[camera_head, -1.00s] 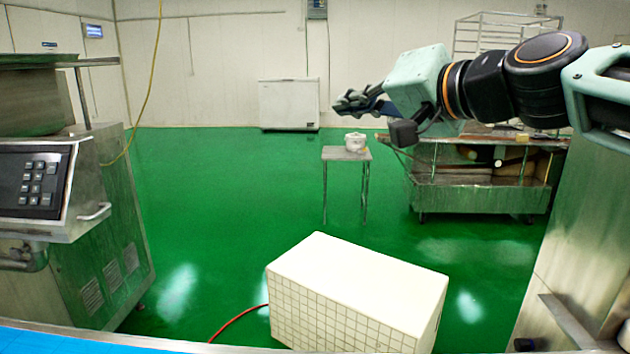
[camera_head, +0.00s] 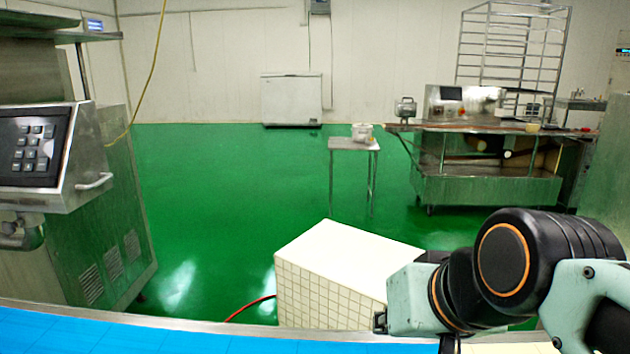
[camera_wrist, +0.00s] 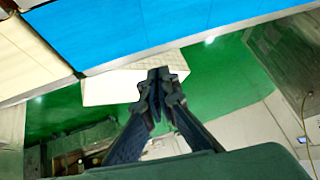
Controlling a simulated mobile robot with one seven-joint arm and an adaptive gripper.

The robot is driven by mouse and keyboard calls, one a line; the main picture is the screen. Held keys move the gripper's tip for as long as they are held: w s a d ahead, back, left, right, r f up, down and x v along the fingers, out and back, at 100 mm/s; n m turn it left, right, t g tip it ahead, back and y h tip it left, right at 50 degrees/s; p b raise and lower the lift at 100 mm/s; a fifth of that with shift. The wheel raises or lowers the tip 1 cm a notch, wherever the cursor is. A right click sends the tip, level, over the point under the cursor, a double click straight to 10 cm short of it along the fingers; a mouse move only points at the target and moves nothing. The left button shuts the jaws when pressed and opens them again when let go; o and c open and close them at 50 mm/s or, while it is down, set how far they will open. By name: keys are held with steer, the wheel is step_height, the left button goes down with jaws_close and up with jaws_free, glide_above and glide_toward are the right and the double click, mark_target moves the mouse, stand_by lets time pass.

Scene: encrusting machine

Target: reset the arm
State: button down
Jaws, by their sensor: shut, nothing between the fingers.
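My arm reaches in from the right edge in the head view, low in front of the white tiled block (camera_head: 345,260). Its wrist end covers the block's right part.
A blue-topped surface (camera_head: 120,335) runs along the near edge. A steel machine with a keypad (camera_head: 30,150) stands at left. A small table (camera_head: 352,145) and a steel machine (camera_head: 490,185) stand farther back. Green floor (camera_head: 230,190) is open between them.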

steer(key=s+d+f, duration=0.1)
steer(key=f, duration=0.1)
steer(key=s+f+g+h+b, duration=0.1)
steer(key=f, duration=0.2)
steer(key=s+d+f+h, duration=0.1)
steer(key=f, duration=0.1)
steer(key=shift+s+d+f+b, duration=0.15)
steer(key=shift+s+d+b, duration=0.1)
steer(key=shift+d+b, duration=0.05)
step_height(320, 180, up, 36)
steer(key=p, duration=3.6)
steer(key=shift+s+f+g, duration=0.15)
steer(key=shift+s+g, duration=0.1)
steer(key=shift+g, duration=0.05)
steer(key=shift+d, duration=0.2)
